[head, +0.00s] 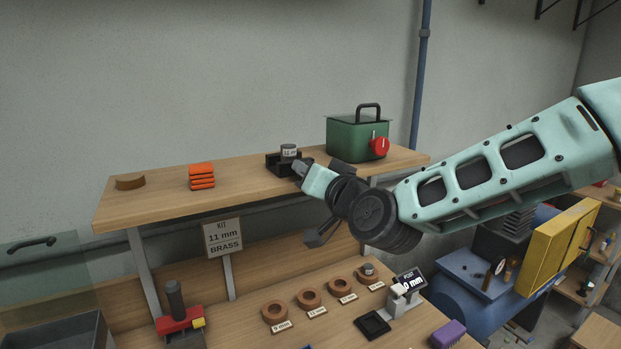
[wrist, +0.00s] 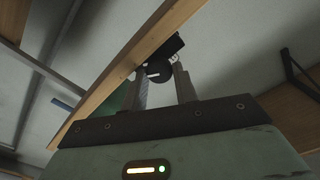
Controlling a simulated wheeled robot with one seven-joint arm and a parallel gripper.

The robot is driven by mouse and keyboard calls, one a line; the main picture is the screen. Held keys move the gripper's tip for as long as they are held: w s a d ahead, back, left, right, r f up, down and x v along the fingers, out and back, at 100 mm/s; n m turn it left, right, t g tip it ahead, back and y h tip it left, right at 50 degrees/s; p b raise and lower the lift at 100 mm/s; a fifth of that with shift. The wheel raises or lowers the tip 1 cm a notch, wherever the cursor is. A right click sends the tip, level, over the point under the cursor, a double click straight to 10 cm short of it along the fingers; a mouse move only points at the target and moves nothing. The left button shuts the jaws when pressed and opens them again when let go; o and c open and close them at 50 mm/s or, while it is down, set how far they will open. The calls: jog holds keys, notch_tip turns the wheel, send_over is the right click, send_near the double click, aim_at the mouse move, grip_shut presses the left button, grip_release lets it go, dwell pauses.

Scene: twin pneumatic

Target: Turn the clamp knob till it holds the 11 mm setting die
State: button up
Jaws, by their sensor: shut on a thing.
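The black clamp (head: 275,161) stands on the upper wooden shelf. A grey cylindrical die (head: 288,150) with a small pale label sits upright in it; the label is too small to read surely. My gripper (head: 300,168) reaches the clamp's front from the right. In the wrist view, the dark round clamp knob (wrist: 159,72) with a white mark lies between my two fingers, and my gripper (wrist: 161,76) is shut on it. The head view hides the knob behind my gripper. I cannot tell whether the clamp's jaws press on the die.
On the shelf (head: 235,199) are a brown ring (head: 130,181), orange stacked pieces (head: 202,176) and a green box (head: 350,139) with a red knob, close right of the clamp. Below hangs a sign (head: 222,238) reading "KIT 11 mm BRASS". Several rings and a gauge (head: 405,292) occupy the bench.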

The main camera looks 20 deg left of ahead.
jog(key=o, duration=1)
jog(key=shift+c, duration=0.2)
jog(key=s+d+n+p, duration=0.4)
jog(key=s+d+n, duration=0.4)
jog(key=s+d, duration=0.3)
jog(key=shift+s+d, duration=0.2)
jog(key=shift+d, duration=0.9)
